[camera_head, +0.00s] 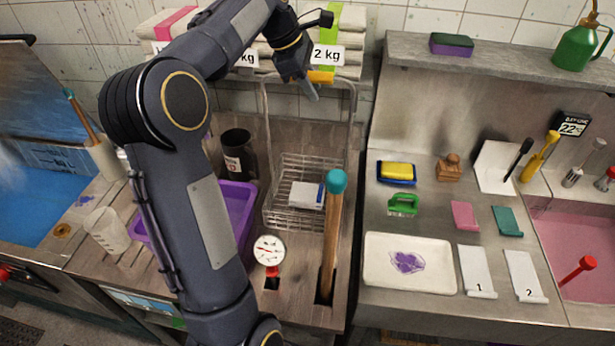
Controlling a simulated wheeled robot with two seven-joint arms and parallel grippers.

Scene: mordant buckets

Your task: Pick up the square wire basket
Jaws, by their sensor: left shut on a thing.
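The square wire basket (292,215) is a silvery wire cage with a tall looped handle, in the middle of the head view. A small white and blue packet (305,196) shows inside it. My left gripper (313,83) is at the top bar of the handle, shut on it. The basket looks upright; I cannot tell whether its bottom touches the counter. My right gripper is not in view.
A teal-topped wooden stick (331,235) stands close in front of the basket, beside a dial gauge (269,251). A dark canister (238,154) and a purple tub (238,203) are to its left. Weighted bags (340,55) lie on the shelf behind.

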